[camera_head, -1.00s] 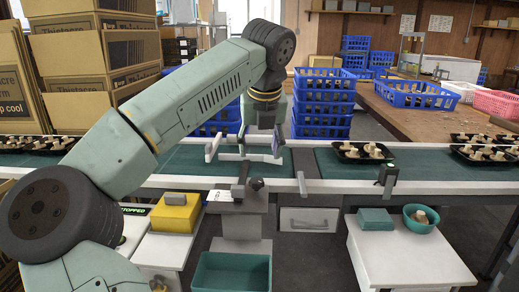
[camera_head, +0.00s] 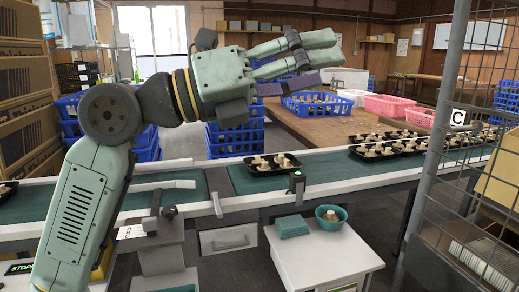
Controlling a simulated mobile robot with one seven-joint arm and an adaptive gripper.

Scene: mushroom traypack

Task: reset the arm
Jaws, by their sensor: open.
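My gripper (camera_head: 328,50) is raised high above the conveyor, in front of the back table as seen in the head view. Its fingers point to the right and are apart, with nothing visible between them. My pale green arm rises from the lower left and bends level at the top. A black tray of mushrooms (camera_head: 251,169) sits on the green conveyor belt (camera_head: 330,167) below the gripper, clear of it.
More mushroom trays stand farther right along the belt. A wire mesh cage (camera_head: 457,150) rises at the right. A white stand (camera_head: 318,262) in front holds a teal box (camera_head: 291,227) and a teal bowl (camera_head: 331,225). Blue crates (camera_head: 236,136) are stacked behind the belt.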

